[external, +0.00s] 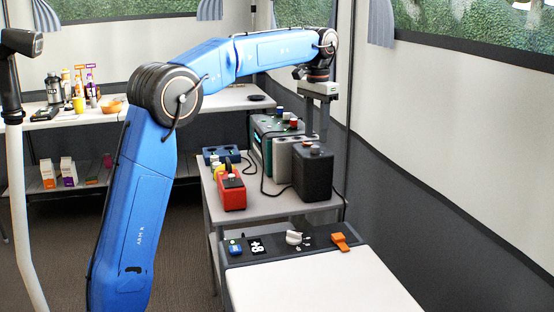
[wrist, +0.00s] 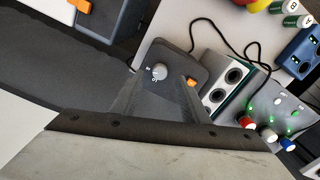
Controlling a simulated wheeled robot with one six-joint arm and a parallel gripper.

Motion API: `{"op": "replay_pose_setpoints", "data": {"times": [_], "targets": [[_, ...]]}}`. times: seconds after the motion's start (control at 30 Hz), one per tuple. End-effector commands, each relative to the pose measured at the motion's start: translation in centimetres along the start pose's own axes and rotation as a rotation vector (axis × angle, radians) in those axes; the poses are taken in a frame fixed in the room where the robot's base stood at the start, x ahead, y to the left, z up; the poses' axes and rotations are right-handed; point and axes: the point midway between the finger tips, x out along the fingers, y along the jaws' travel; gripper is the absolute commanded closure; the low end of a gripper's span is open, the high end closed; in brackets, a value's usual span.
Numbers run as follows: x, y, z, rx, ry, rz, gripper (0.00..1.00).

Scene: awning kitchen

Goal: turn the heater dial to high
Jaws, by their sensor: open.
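A dark upright box (external: 313,175), which I take for the heater, stands at the right of the grey side table. Its round grey dial (wrist: 159,72) shows in the wrist view, with small pale marks beside it too small to read. An orange switch (wrist: 191,82) is on the same top face. My gripper (external: 316,138) points down over the box, its fingers apart on either side of the dial area. In the wrist view the fingers (wrist: 158,84) reach towards the dial from below. Whether they touch it I cannot tell. In the external view the fingers partly hide the dial.
A grey and green unit (external: 275,140) with coloured knobs stands close behind the box. A red device (external: 230,190) and a blue box (external: 221,155) are to its left. Black cables cross the table. The front panel carries a white dial (external: 293,238) and an orange lever (external: 340,240).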

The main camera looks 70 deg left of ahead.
Motion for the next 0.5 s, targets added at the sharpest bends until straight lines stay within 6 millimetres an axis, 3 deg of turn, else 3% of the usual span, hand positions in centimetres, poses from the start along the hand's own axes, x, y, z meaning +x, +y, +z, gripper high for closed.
{"op": "replay_pose_setpoints", "data": {"times": [0.5], "targets": [[-10.0,0.0,-0.1,0.000,0.003,0.000,0.59]]}}
